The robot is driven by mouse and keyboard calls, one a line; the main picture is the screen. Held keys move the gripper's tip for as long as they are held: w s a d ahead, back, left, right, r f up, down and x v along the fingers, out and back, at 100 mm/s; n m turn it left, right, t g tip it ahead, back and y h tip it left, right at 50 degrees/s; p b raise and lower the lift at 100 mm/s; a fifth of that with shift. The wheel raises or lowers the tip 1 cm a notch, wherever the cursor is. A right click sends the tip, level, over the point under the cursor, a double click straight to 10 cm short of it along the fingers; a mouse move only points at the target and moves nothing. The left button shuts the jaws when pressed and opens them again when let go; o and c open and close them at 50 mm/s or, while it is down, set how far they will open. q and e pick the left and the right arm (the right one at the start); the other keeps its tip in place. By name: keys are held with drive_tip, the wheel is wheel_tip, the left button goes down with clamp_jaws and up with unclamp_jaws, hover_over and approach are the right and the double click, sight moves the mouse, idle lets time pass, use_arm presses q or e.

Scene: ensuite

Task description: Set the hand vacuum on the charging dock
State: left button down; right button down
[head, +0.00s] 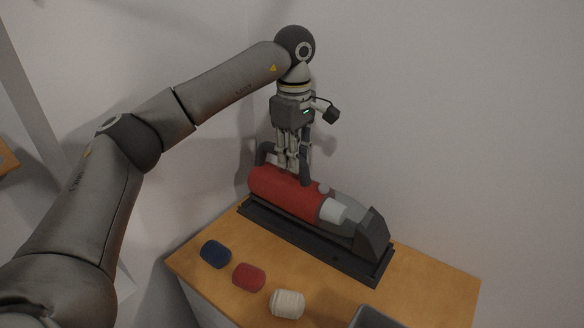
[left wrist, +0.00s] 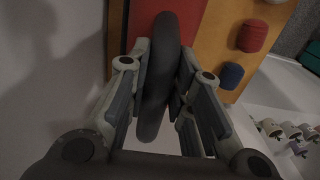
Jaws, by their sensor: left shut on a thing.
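The hand vacuum has a red body (head: 282,191), a pale grey and dark front part and a dark loop handle (left wrist: 157,85). My left gripper (head: 292,166) comes down from above and is shut on the handle; the left wrist view shows the handle between the fingers. The charging dock (head: 315,250) is a long dark base on the wooden top. The vacuum lies lengthwise over the dock, in line with it. I cannot tell whether it rests fully on the dock or sits slightly above it. My right gripper is not in view.
The wooden top (head: 430,285) stands against the walls. In front of the dock lie a blue roll (head: 215,254), a red roll (head: 249,277) and a cream roll (head: 287,304). A grey container (head: 370,318) is partly visible at the bottom edge.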

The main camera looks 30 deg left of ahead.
sight(292, 174)
use_arm(q)
drive_tip(key=shift+w+a+f, duration=0.45)
drive_tip(key=shift+w+f, duration=0.2)
drive_tip(key=shift+f, duration=0.15)
wheel_tip(292, 174, down, 2)
drive_tip(key=shift+a+f+p, duration=0.1)
drive_tip(key=shift+f+p, duration=0.05)
drive_tip(key=shift+p, duration=0.45)
drive_tip(key=shift+f, duration=0.5)
drive_tip(key=c, duration=1.3)
unclamp_jaws()
drive_tip(key=shift+f, duration=0.15)
wheel_tip(292, 174, up, 12)
drive_tip(key=shift+r+b, duration=0.15)
drive_tip(key=shift+b, duration=0.35)
